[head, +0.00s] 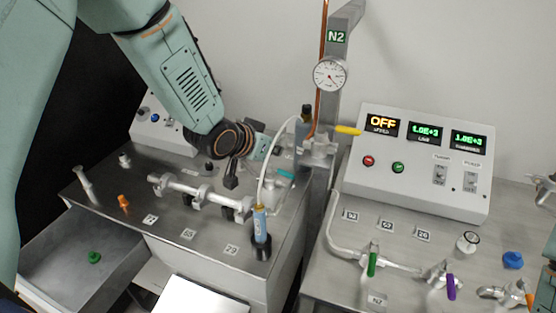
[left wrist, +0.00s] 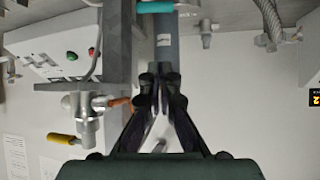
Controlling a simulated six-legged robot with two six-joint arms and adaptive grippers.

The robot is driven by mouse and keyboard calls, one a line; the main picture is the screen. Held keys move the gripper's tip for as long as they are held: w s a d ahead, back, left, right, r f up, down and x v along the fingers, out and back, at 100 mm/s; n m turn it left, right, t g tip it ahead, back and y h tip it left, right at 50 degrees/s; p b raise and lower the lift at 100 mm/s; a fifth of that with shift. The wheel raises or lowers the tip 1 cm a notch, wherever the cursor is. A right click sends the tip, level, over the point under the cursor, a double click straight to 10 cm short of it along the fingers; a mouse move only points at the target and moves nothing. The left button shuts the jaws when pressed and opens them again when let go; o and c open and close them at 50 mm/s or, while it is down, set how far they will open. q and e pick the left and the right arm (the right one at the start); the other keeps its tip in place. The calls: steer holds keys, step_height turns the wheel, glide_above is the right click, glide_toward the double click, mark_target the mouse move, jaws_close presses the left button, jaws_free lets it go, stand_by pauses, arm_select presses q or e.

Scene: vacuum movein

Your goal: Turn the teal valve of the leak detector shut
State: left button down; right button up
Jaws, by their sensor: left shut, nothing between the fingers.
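The teal valve handle (head: 286,173) sits on the leak detector's pipework, left of the upright post. It also shows as a teal bar at the top edge of the left wrist view (left wrist: 155,6). My left gripper (head: 268,143) is just above and left of the teal handle; my wrist partly hides it. In the left wrist view its fingers (left wrist: 158,82) are closed together and empty, in line with a grey vertical pipe (left wrist: 167,45). The teal handle lies beyond the fingertips, with no contact visible. My right gripper is not clearly visible.
A post (head: 340,100) with a gauge (head: 330,74) and a yellow-handled valve (head: 348,130) stands close to the right. A blue-bodied part with a white hose (head: 261,222) stands in front. A control box (head: 420,165) is further right. An open drawer (head: 70,260) is lower left.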

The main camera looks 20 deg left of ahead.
mark_target(286, 172)
arm_select(q)
steer(key=w+f, duration=0.1)
steer(key=f, duration=0.1)
steer(key=w+d+f, duration=0.1)
steer(key=w+f, duration=0.1)
steer(key=f, duration=0.1)
steer(key=w+d+f+p, duration=0.1)
steer(key=w+f, duration=0.1)
steer(key=shift+d+f, duration=0.1)
steer(key=shift+f, duration=0.1)
steer(key=shift+s+a+f, duration=0.3)
steer(key=shift+s, duration=0.1)
steer(key=shift+d, duration=0.2)
